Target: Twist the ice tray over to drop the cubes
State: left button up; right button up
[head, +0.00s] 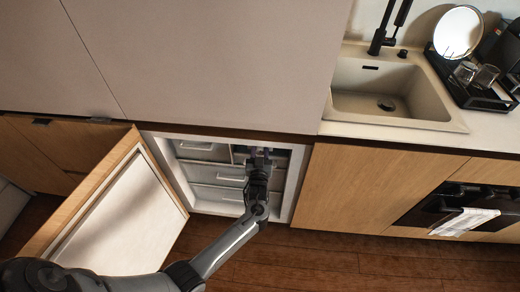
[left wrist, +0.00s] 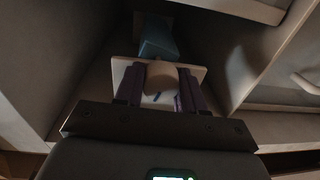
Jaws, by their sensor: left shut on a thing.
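My left gripper (head: 259,155) reaches into the open freezer compartment (head: 299,170) in the head view. In the left wrist view its purple fingers (left wrist: 160,85) are shut on a round beige knob (left wrist: 159,74), one finger on each side. The knob sits in front of a pale plate (left wrist: 122,66). A blue ice tray (left wrist: 158,38) shows behind the plate, inside a dark recess. Only part of the tray is visible, and I cannot make out any cubes or how far it is tilted. My right gripper is not in view.
The open appliance door (head: 122,222) stands to the left of the compartment. Pale drawers (head: 217,176) sit beside and below my gripper. Compartment walls (left wrist: 82,62) are close on both sides. A wooden cabinet front (head: 360,190) is to the right; the floor (head: 330,262) before it is clear.

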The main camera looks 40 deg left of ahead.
pick_arm(q)
jog(key=shift+m+p, duration=0.65)
jog(key=shift+m, duration=0.85)
jog(key=shift+m+t+p, duration=0.3)
jog(key=shift+m+p, duration=0.4)
jog(key=shift+m, duration=1.3)
jog(key=shift+m+p, duration=0.85)
jog(key=shift+m, duration=1.95)
jog(key=shift+m+t+h+p, duration=0.45)
jog(key=shift+m+p, duration=0.35)
jog(key=shift+m, duration=2.3)
jog(key=shift+m+h+p, duration=0.35)
jog(key=shift+m+p, duration=0.1)
jog(key=shift+m, duration=1.35)
jog(key=shift+m+p, duration=0.3)
jog(key=shift+m, duration=1.7)
